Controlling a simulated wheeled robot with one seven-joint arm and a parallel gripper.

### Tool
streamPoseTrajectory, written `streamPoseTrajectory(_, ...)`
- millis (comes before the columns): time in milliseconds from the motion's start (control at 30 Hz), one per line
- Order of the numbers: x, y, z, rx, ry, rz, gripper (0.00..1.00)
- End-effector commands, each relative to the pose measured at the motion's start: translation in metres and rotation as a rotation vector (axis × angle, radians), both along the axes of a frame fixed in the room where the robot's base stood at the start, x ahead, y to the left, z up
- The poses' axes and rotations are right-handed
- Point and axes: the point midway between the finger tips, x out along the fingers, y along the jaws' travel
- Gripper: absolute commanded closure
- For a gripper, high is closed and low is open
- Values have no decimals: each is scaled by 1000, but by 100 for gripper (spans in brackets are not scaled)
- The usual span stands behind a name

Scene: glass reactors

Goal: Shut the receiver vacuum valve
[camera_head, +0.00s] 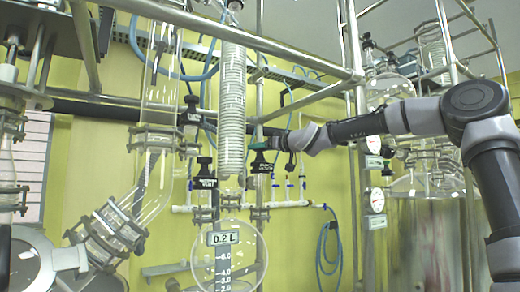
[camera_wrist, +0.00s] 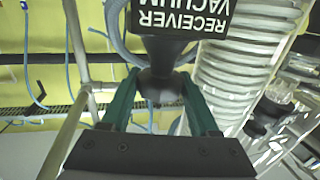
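The receiver vacuum valve shows in the wrist view as a black knob (camera_wrist: 160,86) under a black label (camera_wrist: 222,18) reading "RECEIVER VACUUM", upside down. In the head view the valve (camera_head: 262,164) is a small dark piece just right of the glass coil column. My gripper (camera_head: 264,146) reaches it from the right, with its green fingertips at the top of the valve. In the wrist view my gripper (camera_wrist: 161,82) has one green finger on each side of the knob. The fingertips are very close to the knob; whether they press on it I cannot tell.
The glass coil column (camera_head: 232,105) stands close beside the valve and also fills the right of the wrist view (camera_wrist: 235,70). Another labelled black valve (camera_head: 204,176) is to its left. A 0.2 L glass vessel (camera_head: 232,260) hangs below. Metal frame bars (camera_head: 300,100) run around my arm.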

Motion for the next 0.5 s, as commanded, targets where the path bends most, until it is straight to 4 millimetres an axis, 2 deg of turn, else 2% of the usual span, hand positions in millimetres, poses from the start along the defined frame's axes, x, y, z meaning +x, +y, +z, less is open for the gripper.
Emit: streamPoseTrajectory(500,-1,1,1,-3,-4,-66,94)
